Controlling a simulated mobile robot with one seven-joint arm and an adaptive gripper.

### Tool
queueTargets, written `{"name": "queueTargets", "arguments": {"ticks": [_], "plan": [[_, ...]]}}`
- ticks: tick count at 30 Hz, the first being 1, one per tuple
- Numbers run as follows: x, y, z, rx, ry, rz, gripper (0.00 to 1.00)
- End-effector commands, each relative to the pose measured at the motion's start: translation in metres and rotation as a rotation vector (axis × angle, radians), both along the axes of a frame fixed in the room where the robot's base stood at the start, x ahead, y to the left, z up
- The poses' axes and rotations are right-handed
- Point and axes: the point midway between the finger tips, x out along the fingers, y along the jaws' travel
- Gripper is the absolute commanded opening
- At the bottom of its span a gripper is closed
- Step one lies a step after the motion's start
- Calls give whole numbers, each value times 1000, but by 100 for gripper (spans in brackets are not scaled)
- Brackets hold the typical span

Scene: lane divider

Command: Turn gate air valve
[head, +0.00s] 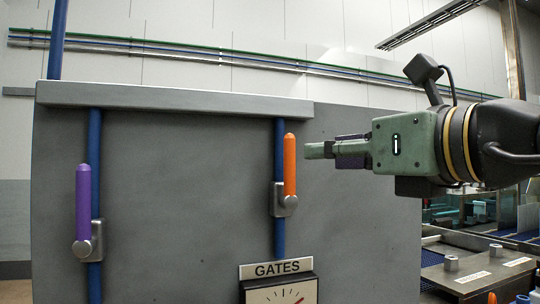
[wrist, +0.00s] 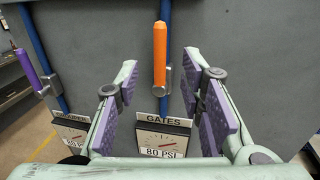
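The gate air valve has an upright orange handle (head: 290,165) on a grey valve body (head: 284,200), set on a blue vertical pipe above a sign reading GATES (head: 276,268). The orange handle (wrist: 160,52) also shows in the wrist view. My gripper (head: 308,150) is just right of the handle's middle in the head view, with a small gap showing. In the wrist view my gripper (wrist: 165,78) is open and empty. Its purple-padded fingers are spread to the left and right of the handle's line, and the handle appears beyond them.
A second valve with an upright purple handle (head: 83,190) is on another blue pipe to the left. A gauge (wrist: 161,138) marked 80 PSI is below the GATES sign. A grey ledge (head: 180,99) runs above both valves. The panel between the valves is clear.

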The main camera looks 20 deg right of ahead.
Motion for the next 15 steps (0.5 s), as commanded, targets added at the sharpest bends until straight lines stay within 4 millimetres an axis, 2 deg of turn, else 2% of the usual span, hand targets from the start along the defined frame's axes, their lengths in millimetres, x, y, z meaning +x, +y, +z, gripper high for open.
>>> {"name": "queueTargets", "arguments": {"ticks": [5, 15], "plan": [[12, 3, 2, 0, 1, 0, 36], [73, 18, 2, -1, 2, 1, 36]]}}
